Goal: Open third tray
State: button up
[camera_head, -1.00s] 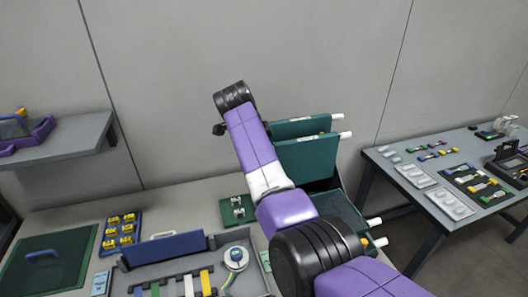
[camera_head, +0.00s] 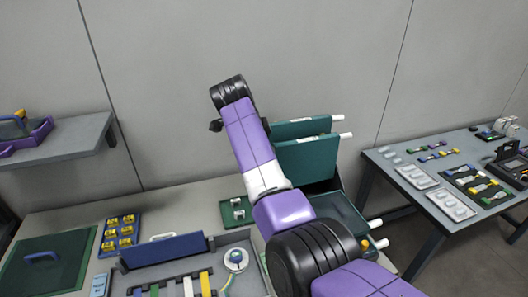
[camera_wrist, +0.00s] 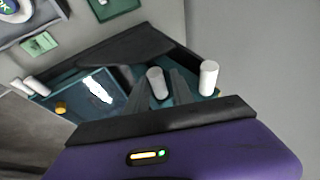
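A stack of teal hinged trays stands on the bench. In the head view two upper trays are tilted up, an upper one (camera_head: 300,129) and one in front of it (camera_head: 308,158). Lower trays (camera_head: 340,212) lie flatter, with white handles (camera_head: 374,222) at their right, partly behind my arm. In the wrist view my gripper (camera_wrist: 159,72) is open, its dark fingers either side of a white tray handle (camera_wrist: 155,83); contact cannot be told. Another white handle (camera_wrist: 208,77) stands just right of the fingers. A tray with a white label (camera_wrist: 97,88) is left of them. My arm hides the gripper in the head view.
A grey work tray (camera_head: 240,236) with coloured strips and a roll lies left of my arm. A small green tray (camera_head: 237,212) lies behind it. A side table (camera_head: 440,150) with parts stands right, apart from the bench.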

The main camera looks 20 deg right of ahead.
jog(key=v, duration=0.6)
jog(key=shift+b, duration=0.45)
jog(key=shift+f, duration=0.1)
